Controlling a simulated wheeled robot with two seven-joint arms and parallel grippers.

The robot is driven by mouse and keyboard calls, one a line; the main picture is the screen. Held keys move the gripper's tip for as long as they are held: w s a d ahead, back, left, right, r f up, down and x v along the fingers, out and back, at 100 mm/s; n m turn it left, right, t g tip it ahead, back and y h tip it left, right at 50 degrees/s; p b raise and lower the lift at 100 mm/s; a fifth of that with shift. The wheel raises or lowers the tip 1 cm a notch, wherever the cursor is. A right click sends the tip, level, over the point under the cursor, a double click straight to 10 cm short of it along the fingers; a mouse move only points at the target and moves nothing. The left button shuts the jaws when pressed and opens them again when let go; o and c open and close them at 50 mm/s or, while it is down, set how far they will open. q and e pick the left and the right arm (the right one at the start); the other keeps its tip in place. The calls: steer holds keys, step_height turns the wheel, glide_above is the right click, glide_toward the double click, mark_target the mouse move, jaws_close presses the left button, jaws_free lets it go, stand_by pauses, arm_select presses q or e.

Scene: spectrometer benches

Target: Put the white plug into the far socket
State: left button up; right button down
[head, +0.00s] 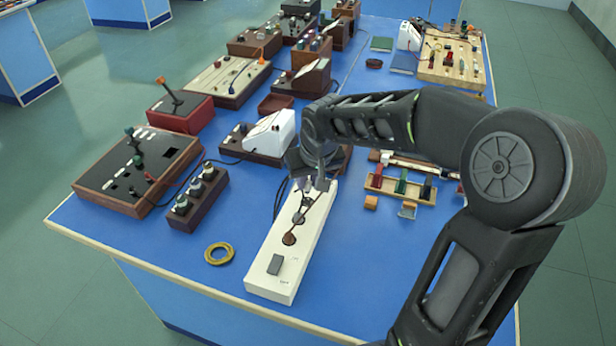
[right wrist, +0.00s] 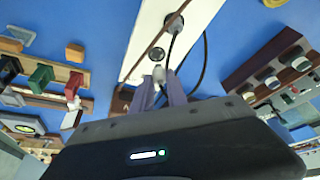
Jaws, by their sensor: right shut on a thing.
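The white power strip (head: 272,262) lies lengthwise on the blue bench, with its switch at the near end. It also shows in the right wrist view (right wrist: 148,32). My right gripper (head: 314,182) is over the strip's far end. Its fingers (right wrist: 166,88) are shut on the white plug (right wrist: 158,74), whose pale tip shows just beside a round dark socket (right wrist: 157,54). I cannot tell whether the plug touches the strip. A brown plug (head: 289,239) sits in the strip nearer the switch. The gripper hides part of the far end. My left gripper is out of view.
A brass ring (head: 219,253) lies left of the strip. A wooden block with several knobs (head: 198,200) stands to the left, and a white-cased instrument (head: 270,132) behind. A wooden rack (head: 400,188) stands to the right. Dark cable runs beside the strip.

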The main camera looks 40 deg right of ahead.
mark_target(309, 191)
steer(key=shift+f+b, duration=0.7)
steer(key=shift+f, duration=0.6)
steer(key=shift+f+b, duration=0.9)
steer(key=shift+b, duration=0.05)
steer(key=c, duration=1.2)
jaws_free()
steer(key=shift+c, duration=0.2)
steer(key=v, duration=0.7)
steer(key=shift+r, duration=0.3)
steer(key=shift+s+a, duration=0.15)
steer(key=shift+s, duration=0.05)
